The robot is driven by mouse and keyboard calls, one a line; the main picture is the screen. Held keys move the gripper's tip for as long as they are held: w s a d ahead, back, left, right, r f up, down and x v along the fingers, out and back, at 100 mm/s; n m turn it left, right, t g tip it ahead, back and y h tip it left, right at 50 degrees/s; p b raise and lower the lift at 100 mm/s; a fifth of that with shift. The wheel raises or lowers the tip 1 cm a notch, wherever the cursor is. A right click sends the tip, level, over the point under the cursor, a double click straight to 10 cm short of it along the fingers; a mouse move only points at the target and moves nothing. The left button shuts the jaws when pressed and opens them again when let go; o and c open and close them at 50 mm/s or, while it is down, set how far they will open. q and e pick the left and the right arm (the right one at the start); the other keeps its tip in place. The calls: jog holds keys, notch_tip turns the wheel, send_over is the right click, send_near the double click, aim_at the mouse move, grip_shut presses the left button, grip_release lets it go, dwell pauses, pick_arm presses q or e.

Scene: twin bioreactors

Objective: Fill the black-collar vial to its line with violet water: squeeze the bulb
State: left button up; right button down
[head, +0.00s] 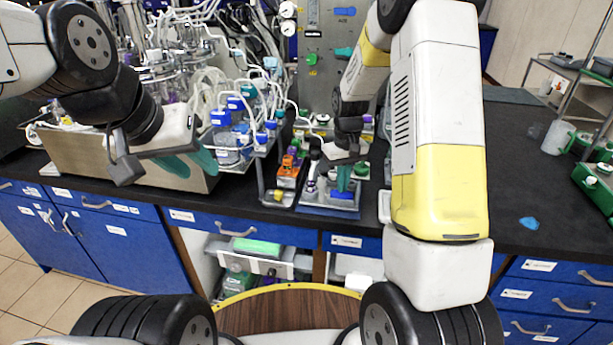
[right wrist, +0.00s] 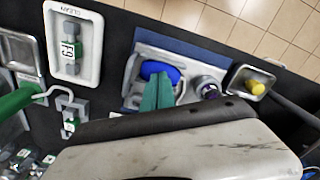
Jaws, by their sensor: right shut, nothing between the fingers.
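My right gripper (head: 343,177) is shut and empty, its teal fingers pointing down at a blue bulb (head: 342,195) on a small tray at the bench's front edge. In the right wrist view the shut fingers (right wrist: 157,95) overlap the blue bulb (right wrist: 161,70); I cannot tell whether they touch it. Beside the bulb stands a small round vessel with a white rim and dark violet inside (right wrist: 208,88). I cannot tell whether it is the black-collar vial, and no fill line is readable. My left gripper (head: 190,162) is open and empty, left of the tray.
An orange rack (head: 289,168) stands left of the tray. A small metal holder with a yellow piece (head: 277,197) sits at the front edge. Tubing and blue-capped bottles (head: 232,120) crowd the left. A blue patch (head: 529,223) lies on the mostly clear right bench.

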jog(key=shift+f, duration=0.25)
dwell(0.4)
jog(key=shift+r, duration=1.45)
notch_tip(320, 180, up, 5)
dwell(0.5)
